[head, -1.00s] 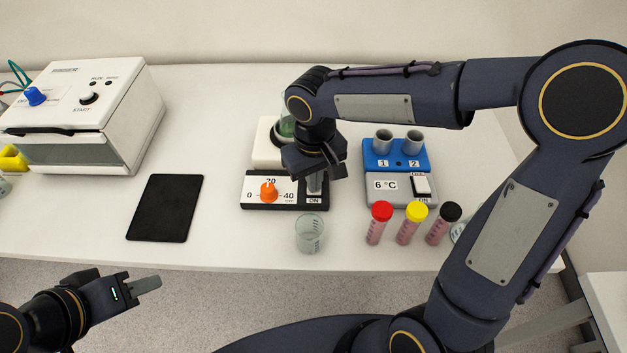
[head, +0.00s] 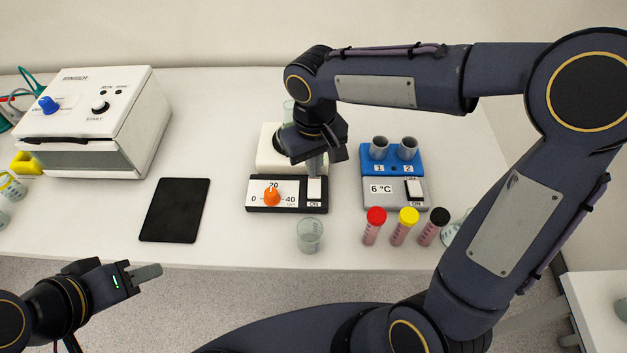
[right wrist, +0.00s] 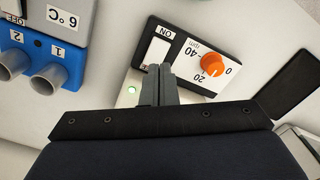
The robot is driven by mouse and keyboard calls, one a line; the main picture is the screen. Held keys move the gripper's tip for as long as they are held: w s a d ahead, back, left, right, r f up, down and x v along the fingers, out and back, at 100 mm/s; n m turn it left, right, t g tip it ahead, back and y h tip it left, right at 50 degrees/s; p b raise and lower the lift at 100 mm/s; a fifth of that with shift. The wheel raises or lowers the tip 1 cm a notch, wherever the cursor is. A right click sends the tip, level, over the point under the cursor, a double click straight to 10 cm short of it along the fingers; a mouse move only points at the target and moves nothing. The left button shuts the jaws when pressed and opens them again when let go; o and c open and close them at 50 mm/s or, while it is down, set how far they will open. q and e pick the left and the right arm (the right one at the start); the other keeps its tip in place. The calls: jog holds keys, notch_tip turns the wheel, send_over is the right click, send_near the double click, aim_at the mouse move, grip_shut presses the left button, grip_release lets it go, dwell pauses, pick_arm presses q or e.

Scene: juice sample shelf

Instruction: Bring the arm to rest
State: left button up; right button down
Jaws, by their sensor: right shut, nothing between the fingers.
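My right gripper (head: 315,166) hangs over the white stirrer, just behind its ON switch (head: 314,189). In the right wrist view its fingers (right wrist: 162,75) are pressed together with nothing between them, beside the switch; I cannot tell whether they touch it. The stirrer panel (head: 286,207) has an orange knob (head: 271,196), and a green light (right wrist: 131,89) shows near the fingers. My arm partly hides a glass vessel behind the gripper. My left gripper (head: 148,273) is off the table's front edge at lower left, empty; its finger gap is not clear.
A clear beaker (head: 310,236) stands in front of the stirrer. Capped tubes in red (head: 373,226), yellow (head: 404,226) and black (head: 432,227) stand right of it. A blue tube block (head: 393,160) is behind them. A black pad (head: 174,210) and white box (head: 100,120) are left.

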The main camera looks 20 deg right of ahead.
dwell(0.4)
jog(key=s+d+r+m+t+y, duration=0.1)
jog(key=s+d, duration=0.3)
jog(key=s, duration=0.4)
jog(key=s+d+r+m+t+y, duration=0.1)
jog(key=s+d+m+t+y, duration=0.1)
jog(key=s, duration=0.6)
jog(key=d+m+t, duration=0.1)
jog(key=d+t, duration=0.1)
jog(key=d, duration=0.1)
jog(key=shift+r+m+t+y, duration=0.3)
jog(key=shift+r+y, duration=0.1)
jog(key=shift+s+d, duration=0.1)
dwell(0.5)
